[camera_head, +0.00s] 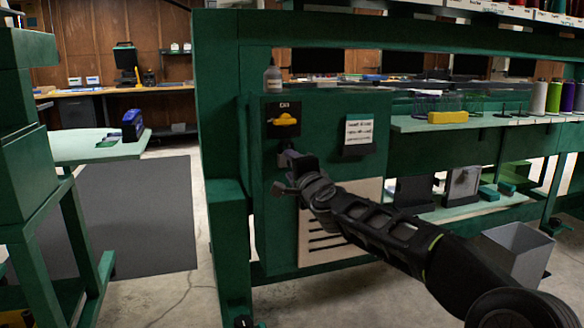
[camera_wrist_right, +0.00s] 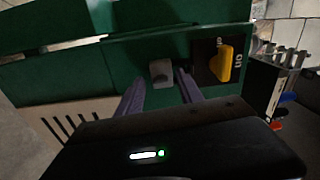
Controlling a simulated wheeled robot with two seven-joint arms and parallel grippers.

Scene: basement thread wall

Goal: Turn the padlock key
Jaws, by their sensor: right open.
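A small grey block (camera_wrist_right: 161,73), which may be the padlock, sits on the green panel (camera_wrist_right: 70,75) in the right wrist view. I cannot make out a key on it. My right gripper (camera_head: 283,173) is in front of the green cabinet face (camera_head: 275,220), below a yellow rotary switch (camera_head: 284,120). In the right wrist view its two fingers (camera_wrist_right: 161,84) are apart, with the grey block showing between their tips. I cannot tell whether they touch it. In the head view the gripper hides that spot. My left gripper is not in view.
A paper notice (camera_head: 359,132) hangs right of the switch. A slotted pale plate (camera_head: 320,240) is below the gripper. Shelves with thread spools (camera_head: 539,98) and a yellow block (camera_head: 448,116) extend right. A grey bin (camera_head: 515,255) stands on the floor. Open floor lies left.

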